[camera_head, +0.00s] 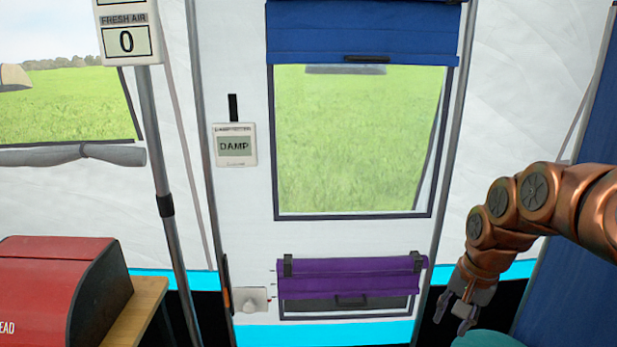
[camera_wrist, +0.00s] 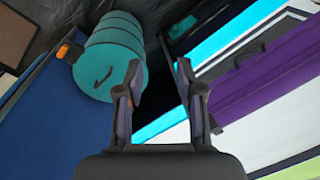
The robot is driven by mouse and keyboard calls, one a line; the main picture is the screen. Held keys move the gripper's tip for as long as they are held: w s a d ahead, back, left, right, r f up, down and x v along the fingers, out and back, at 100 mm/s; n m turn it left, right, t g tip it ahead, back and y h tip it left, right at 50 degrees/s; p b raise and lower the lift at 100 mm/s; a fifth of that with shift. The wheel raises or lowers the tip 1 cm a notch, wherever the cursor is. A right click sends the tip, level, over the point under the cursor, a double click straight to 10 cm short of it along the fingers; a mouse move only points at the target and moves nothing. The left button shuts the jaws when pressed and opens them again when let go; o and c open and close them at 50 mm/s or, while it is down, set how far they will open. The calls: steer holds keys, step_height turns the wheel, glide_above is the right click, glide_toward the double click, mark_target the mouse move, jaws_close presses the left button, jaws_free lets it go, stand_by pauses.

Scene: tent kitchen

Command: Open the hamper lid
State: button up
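No hamper can be made out for certain. A teal rounded top (camera_head: 487,339) shows at the bottom right edge of the head view, just below my gripper (camera_head: 455,313).
A purple rolled flap (camera_head: 350,278) hangs over a low vent in the tent wall. A blue panel (camera_head: 578,120) stands behind my arm. A red bread box (camera_head: 50,285) sits on a wooden surface (camera_head: 140,312) at left. A grey pole (camera_head: 165,205) stands beside it.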

steer(key=s+a+f+n+g, duration=0.1)
steer(key=s+a+f+n, duration=0.2)
steer(key=s, duration=0.5)
steer(key=s+a+f+n+g+h, duration=0.1)
steer(key=s+a+n+g, duration=0.1)
steer(key=s+a, duration=0.45)
steer(key=s+a+f+n+g, duration=0.1)
steer(key=s+a+n, duration=0.15)
steer(key=s, duration=0.65)
step_height(320, 180, up, 23)
steer(key=s+t+p, duration=0.1)
steer(key=p, duration=2.1)
steer(key=shift+s, duration=0.15)
steer(key=c, duration=0.6)
steer(key=shift+d, duration=0.15)
jaws_close()
